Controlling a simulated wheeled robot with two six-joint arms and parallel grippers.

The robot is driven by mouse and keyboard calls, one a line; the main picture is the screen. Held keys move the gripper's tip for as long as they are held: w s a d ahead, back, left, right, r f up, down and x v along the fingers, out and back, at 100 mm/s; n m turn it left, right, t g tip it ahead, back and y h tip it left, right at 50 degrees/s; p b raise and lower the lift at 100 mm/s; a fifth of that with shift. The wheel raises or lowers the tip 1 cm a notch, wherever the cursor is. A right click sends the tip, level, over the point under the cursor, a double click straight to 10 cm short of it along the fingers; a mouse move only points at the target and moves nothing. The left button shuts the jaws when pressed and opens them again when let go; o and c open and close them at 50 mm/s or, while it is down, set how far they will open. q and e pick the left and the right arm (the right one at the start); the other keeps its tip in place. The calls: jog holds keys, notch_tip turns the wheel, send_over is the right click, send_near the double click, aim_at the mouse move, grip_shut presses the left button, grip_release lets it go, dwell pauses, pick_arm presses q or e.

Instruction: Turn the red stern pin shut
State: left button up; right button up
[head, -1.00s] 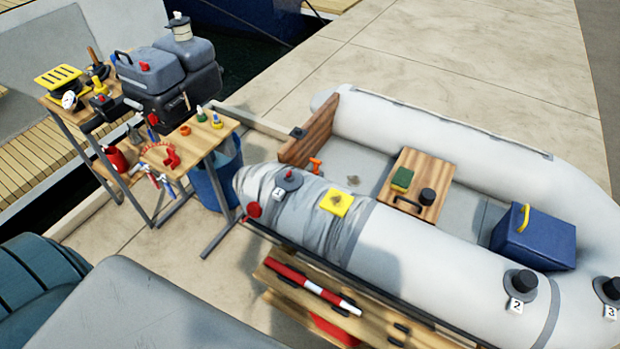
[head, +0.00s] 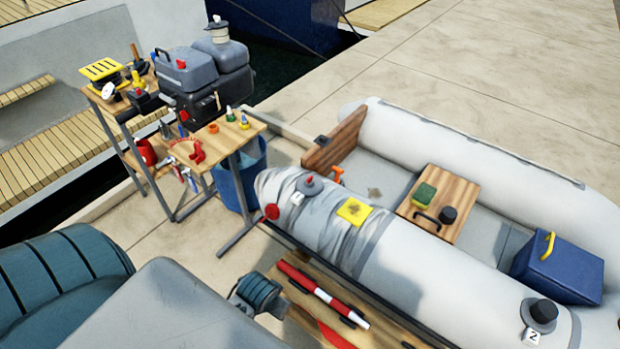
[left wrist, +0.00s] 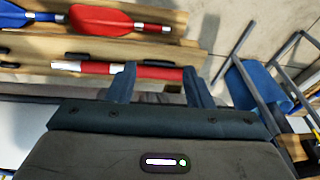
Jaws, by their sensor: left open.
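A red round knob (head: 271,212) sits at the stern end of the near grey tube (head: 405,262) of the inflatable boat. A grey valve (head: 310,186) with a small red top and a tag marked 1 is just right of it. An orange-red piece (head: 338,173) stands inside by the wooden transom (head: 333,141). I cannot tell which is the stern pin. My left gripper (left wrist: 160,80) is open and empty in the left wrist view, above a red and white cylinder (left wrist: 115,70). Part of it shows below the knob in the head view (head: 258,292). My right gripper is out of view.
A wooden rack (head: 385,318) below the tube holds the cylinder; red (left wrist: 112,20) and blue (left wrist: 18,15) paddles lie there too. A workbench (head: 222,140) with tools and a blue bin (head: 240,180) stand left of the stern.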

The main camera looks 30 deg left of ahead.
pick_arm(q)
jog(key=w+r+n, duration=0.2)
jog(key=w+r, duration=0.3)
jog(key=r, duration=0.1)
jog(key=n+g, duration=0.3)
jog(key=n, duration=1.2)
send_near(310, 177)
jog(key=shift+h, duration=0.4)
jog(key=f, duration=0.8)
jog(key=shift+s+a+f+p, duration=0.2)
jog(key=shift+a+p, duration=0.15)
jog(key=c, duration=1)
